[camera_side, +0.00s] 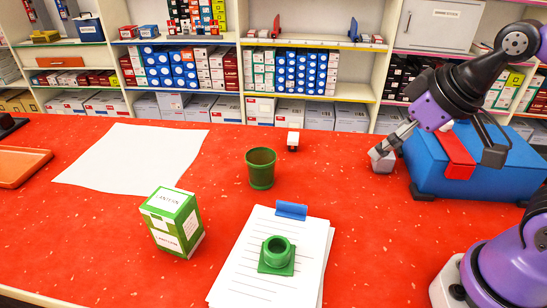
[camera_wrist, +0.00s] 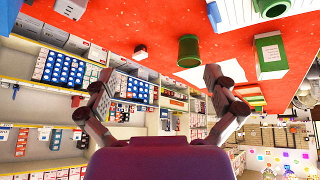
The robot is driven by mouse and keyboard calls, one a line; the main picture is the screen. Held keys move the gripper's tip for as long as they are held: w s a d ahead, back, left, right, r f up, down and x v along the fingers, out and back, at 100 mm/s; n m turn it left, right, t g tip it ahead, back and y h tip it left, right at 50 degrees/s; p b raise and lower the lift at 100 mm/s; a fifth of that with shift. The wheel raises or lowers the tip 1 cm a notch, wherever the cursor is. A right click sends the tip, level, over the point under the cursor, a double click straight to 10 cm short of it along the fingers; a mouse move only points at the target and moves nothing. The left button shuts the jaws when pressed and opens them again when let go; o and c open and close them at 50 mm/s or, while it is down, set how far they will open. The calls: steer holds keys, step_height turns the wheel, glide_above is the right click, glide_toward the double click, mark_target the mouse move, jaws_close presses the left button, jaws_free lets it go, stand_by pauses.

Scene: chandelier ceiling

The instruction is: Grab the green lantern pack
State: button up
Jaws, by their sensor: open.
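The lantern pack (camera_side: 174,222) is a green and white box with "LANTERN" lettering, upright on the red counter (camera_side: 330,180) at the left front in the side view. It also shows at the upper right of the wrist view (camera_wrist: 271,55), where the picture is upside down. My gripper (camera_side: 437,152) is at the right in the side view, in front of or above a blue case, far from the pack. Its fingers are spread apart with nothing between them in the wrist view (camera_wrist: 160,75).
A green cup (camera_side: 261,168) stands between the pack and my gripper. A green ringed piece (camera_side: 277,254) sits on a clipboard of paper (camera_side: 240,270). A small white box (camera_side: 293,141), a white sheet (camera_side: 135,155), an orange tray (camera_side: 20,166) and the blue case (camera_side: 425,170) also lie around.

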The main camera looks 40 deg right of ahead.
steer(key=w+a+n+t, duration=0.4)
steer(key=w+a+n, duration=0.1)
steer(key=w+n, duration=0.7)
steer(key=n+t+y, duration=0.5)
steer(key=n+y, duration=0.5)
steer(key=n, duration=1.9)
glide_above(188, 210)
steer(key=s, duration=0.2)
step_height(188, 210, down, 4)
steer(key=shift+w+d+f, duration=0.1)
steer(key=shift+d+f, duration=0.05)
steer(key=shift+f, duration=1.5)
steer(key=shift+w+d+f, duration=0.1)
steer(key=shift+f, duration=1.5)
steer(key=shift+w+a, duration=0.2)
steer(key=shift+w, duration=0.4)
steer(key=shift+w+a, duration=0.45)
steer(key=shift+w, duration=0.05)
steer(key=shift+x, duration=1.2)
